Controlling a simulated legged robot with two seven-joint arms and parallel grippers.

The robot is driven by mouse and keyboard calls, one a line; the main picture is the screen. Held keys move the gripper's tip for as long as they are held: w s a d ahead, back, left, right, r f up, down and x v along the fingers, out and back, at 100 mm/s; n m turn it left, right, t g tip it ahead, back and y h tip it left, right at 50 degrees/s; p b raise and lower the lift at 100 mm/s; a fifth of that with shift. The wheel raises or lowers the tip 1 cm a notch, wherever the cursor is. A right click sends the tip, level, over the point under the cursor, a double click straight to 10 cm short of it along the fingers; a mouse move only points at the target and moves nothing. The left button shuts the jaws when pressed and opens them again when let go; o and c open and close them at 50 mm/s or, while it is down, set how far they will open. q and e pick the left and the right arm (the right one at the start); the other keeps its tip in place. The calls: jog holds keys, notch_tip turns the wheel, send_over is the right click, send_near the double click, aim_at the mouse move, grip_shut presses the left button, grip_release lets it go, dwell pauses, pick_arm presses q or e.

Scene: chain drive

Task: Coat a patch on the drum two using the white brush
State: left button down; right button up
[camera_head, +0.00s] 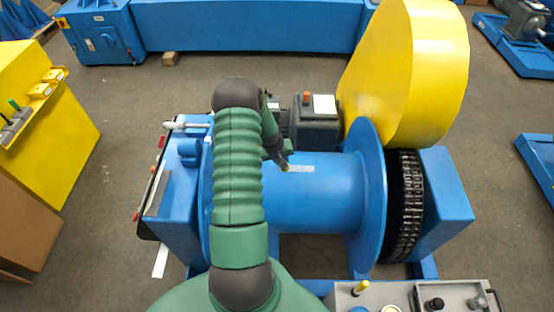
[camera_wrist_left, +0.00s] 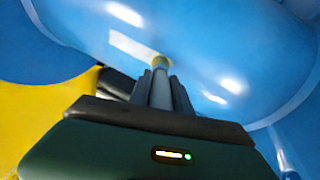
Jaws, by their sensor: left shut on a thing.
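The blue drum (camera_head: 330,190) lies across the middle of the head view between round flanges. Its curved surface fills much of the wrist view (camera_wrist_left: 215,50). A pale rectangular patch (camera_head: 300,169) is on top of the drum and also shows in the wrist view (camera_wrist_left: 132,47). My left gripper (camera_head: 284,164) is over the drum beside this patch. In the wrist view its fingers (camera_wrist_left: 160,85) are shut on a slim thing with a pale yellowish end (camera_wrist_left: 161,62), close to the drum. I take it as the brush; its bristles and any contact are unclear. My right gripper is out of view.
A yellow guard (camera_head: 410,70) and a dark chain (camera_head: 405,205) stand right of the drum. A motor (camera_head: 315,125) is behind it. A yellow stand (camera_head: 50,130) with holders is at the left. A grey control panel (camera_head: 410,297) is at the front right.

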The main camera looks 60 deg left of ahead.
pick_arm(q)
jog(key=shift+w+d, duration=0.45)
jog(key=shift+w, duration=0.25)
jog(key=shift+w+d+r, duration=0.1)
jog(key=shift+w+d, duration=0.35)
jog(key=shift+w, duration=0.45)
jog(key=shift+w+d+f, duration=0.1)
jog(key=shift+w+d, duration=0.4)
jog(key=shift+w, duration=0.4)
jog(key=shift+w+d+r, duration=0.1)
jog(key=shift+w+d, duration=0.35)
jog(key=shift+w, duration=0.45)
jog(key=shift+w+d, duration=0.35)
jog(key=shift+w, duration=0.35)
jog(key=shift+w+d, duration=0.4)
jog(key=shift+w, duration=0.3)
jog(key=shift+w+d, duration=0.35)
jog(key=shift+w, duration=0.35)
notch_tip(320, 180, up, 6)
jog(key=p, duration=0.3)
jog(key=shift+p, duration=0.35)
